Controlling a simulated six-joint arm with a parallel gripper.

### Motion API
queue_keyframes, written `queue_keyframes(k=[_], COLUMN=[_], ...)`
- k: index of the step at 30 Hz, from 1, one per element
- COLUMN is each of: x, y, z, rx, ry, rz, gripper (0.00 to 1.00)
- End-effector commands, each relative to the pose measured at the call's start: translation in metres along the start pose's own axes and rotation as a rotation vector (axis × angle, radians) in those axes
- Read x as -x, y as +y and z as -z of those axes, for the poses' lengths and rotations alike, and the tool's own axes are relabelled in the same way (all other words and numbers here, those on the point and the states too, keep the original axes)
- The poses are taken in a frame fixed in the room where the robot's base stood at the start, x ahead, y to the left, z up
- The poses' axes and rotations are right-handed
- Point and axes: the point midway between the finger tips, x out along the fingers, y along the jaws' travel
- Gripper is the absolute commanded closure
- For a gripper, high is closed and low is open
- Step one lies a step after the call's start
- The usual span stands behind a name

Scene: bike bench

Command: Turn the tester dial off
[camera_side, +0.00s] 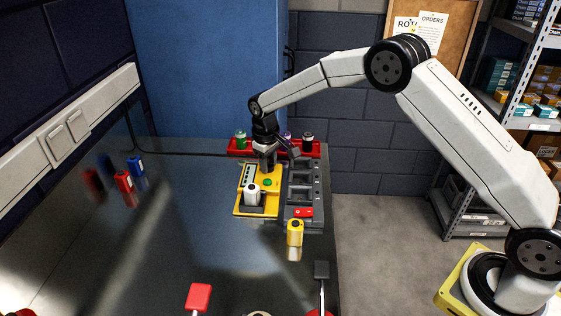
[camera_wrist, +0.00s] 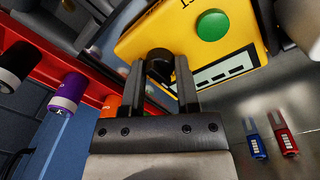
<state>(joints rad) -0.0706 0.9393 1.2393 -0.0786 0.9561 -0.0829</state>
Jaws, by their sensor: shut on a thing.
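The yellow tester (camera_side: 242,207) lies on the dark bench, with a round green button (camera_side: 267,183) and a white cylinder (camera_side: 252,195) on it. The tester also shows in the wrist view (camera_wrist: 152,31), with its green button (camera_wrist: 213,25) and a dark-barred strip. My gripper (camera_side: 266,168) points down at the tester's far end. In the wrist view its two fingers (camera_wrist: 160,74) are closed on the black dial (camera_wrist: 159,55), one on each side. In the side view my gripper hides the dial. The dial's pointer and setting cannot be made out.
A red rack (camera_side: 233,153) with several cylinders stands behind the tester. A grey compartment tray (camera_side: 301,195) holding a red item adjoins it on the right. A yellow cylinder (camera_side: 295,232) stands in front. Red (camera_side: 124,181) and blue (camera_side: 137,167) items stand at left; the bench between is clear.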

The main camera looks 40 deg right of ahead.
Motion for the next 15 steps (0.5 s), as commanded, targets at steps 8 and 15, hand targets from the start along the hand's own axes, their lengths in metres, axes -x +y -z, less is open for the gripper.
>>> queue_keyframes(k=[8,15], x=[-0.0003,-0.0003], y=[0.0,0.0], z=[-0.0004,-0.0003], rx=[0.005,0.004], ry=[-0.001,-0.001], rz=[0.0,0.0], gripper=[1.0,0.25])
